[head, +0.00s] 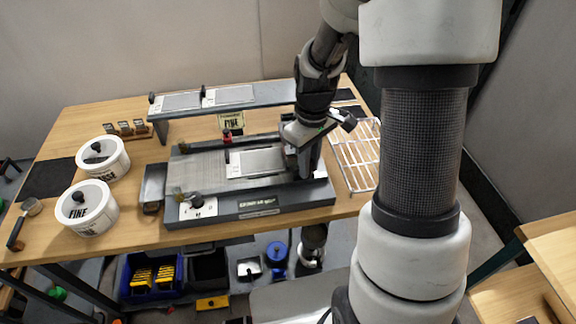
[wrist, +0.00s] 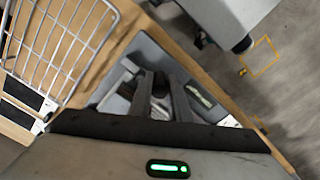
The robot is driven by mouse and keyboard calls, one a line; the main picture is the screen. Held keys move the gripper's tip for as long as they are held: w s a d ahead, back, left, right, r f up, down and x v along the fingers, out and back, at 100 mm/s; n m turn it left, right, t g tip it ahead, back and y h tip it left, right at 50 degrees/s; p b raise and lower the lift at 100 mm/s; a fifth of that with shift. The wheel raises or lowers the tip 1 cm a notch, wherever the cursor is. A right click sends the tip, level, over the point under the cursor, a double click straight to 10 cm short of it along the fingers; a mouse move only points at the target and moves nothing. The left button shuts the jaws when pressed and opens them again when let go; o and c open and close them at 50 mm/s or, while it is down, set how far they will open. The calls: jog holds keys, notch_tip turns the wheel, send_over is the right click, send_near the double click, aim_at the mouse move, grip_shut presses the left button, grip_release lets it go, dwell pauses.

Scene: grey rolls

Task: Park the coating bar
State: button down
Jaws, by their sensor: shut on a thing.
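The grey coater (head: 262,206) sits on the wooden table, with a pale plate (head: 256,162) on its bed. My gripper (head: 304,168) reaches down at the coater's right end, just right of the pale plate. In the wrist view my gripper's fingers (wrist: 163,100) are close together on a dark upright piece, which seems to be part of the coating bar. The fingers and my wrist hide most of the held piece, so its full shape does not show. The coater's grey bed (wrist: 118,98) shows around the fingers in the wrist view.
A white wire rack (head: 358,155) stands close to the coater's right; it also shows in the wrist view (wrist: 62,40). A raised grey shelf (head: 235,97) runs behind the coater. Two white lidded tubs (head: 88,212) stand at the left. The table's front edge is close.

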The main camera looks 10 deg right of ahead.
jog(key=shift+d, duration=0.5)
jog(key=c, duration=1.6)
grip_release()
jog(key=shift+d, duration=0.15)
jog(key=shift+c, duration=0.2)
jog(key=shift+r, duration=0.1)
notch_tip(320, 180, up, 17)
jog(key=p, duration=0.1)
jog(key=shift+r+p, duration=0.15)
jog(key=shift+p, duration=0.2)
jog(key=shift+r, duration=0.1)
